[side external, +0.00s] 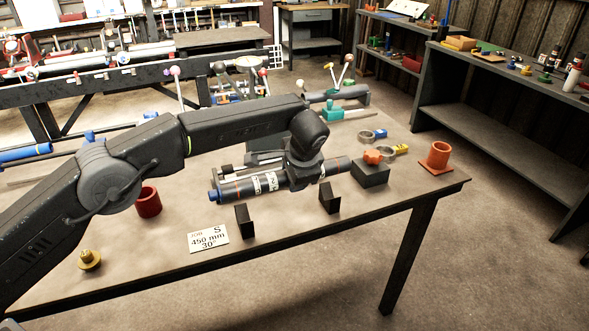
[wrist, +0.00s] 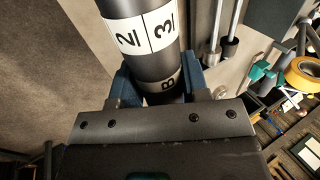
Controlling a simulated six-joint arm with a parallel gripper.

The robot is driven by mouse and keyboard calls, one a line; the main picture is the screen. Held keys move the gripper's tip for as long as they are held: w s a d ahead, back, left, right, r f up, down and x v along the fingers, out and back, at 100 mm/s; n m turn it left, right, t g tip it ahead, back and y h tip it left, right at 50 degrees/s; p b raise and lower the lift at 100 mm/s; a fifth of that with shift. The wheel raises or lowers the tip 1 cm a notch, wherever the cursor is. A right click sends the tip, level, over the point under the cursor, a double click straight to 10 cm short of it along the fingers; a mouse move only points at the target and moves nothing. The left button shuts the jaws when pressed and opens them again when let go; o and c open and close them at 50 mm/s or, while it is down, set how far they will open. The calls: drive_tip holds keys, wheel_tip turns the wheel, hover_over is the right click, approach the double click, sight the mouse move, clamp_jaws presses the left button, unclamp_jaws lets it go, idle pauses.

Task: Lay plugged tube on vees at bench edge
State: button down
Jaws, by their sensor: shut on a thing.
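The plugged tube (side external: 241,188) is dark with white labels and an orange band. Its blue plug (side external: 213,196) shows at the left end. My gripper (side external: 302,178) is shut around the tube, right of its labels, and holds it roughly level. In the wrist view the tube (wrist: 143,38) passes between the blue jaws of my gripper (wrist: 160,86). Two black vee blocks, a left one (side external: 244,222) and a right one (side external: 329,199), stand near the front bench edge. In the side view the tube appears just above and behind them; the exact gap cannot be told.
A job card (side external: 208,238) lies left of the vees. A dark block (side external: 370,173) with an orange knob (side external: 373,156) stands near the tube's right end. An orange flanged cup (side external: 437,157), a red cup (side external: 148,202) and a yellow part (side external: 89,259) also stand on the bench (side external: 300,240).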

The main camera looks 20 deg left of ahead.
drive_tip(key=shift+f, duration=3.4)
drive_tip(key=c, duration=0.9)
unclamp_jaws()
drive_tip(key=o, duration=0.4)
drive_tip(key=shift+f, duration=0.1)
drive_tip(key=shift+f, duration=0.1)
